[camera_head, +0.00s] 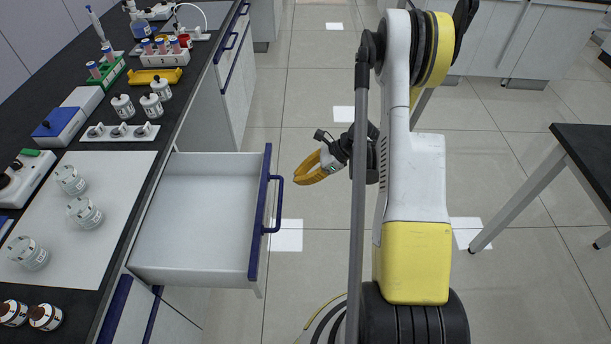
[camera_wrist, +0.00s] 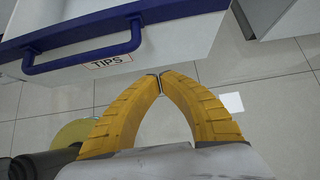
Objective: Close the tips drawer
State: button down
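The tips drawer (camera_head: 196,212) stands pulled out from the bench in the head view. It is white inside and looks empty, with a blue front edge and a blue handle (camera_head: 275,204). In the wrist view the drawer front (camera_wrist: 180,22) bears a "TIPS" label (camera_wrist: 110,61) below the blue handle (camera_wrist: 85,57). My gripper (camera_head: 299,179) has yellow fingers and is just right of the handle in the head view, apart from it. In the wrist view its fingertips (camera_wrist: 160,84) meet, with nothing seen between them, close to the label.
The black bench top (camera_head: 105,190) on the left holds bottles, a white mat (camera_head: 85,225), tube racks and small devices. Closed cabinet fronts (camera_head: 236,85) lie beyond the drawer. A black table (camera_head: 590,150) stands at the right. Tiled floor between is free around my arm.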

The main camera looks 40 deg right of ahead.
aim_at(270, 187)
jog(key=w+a+f, duration=0.1)
jog(key=w+a+f+b, duration=0.1)
jog(key=a, duration=0.1)
jog(key=w+a+f+b, duration=0.1)
jog(key=a, duration=0.1)
jog(key=shift+w, duration=0.3)
jog(key=shift+w+a+b, duration=0.25)
jog(key=shift+a+b, duration=0.1)
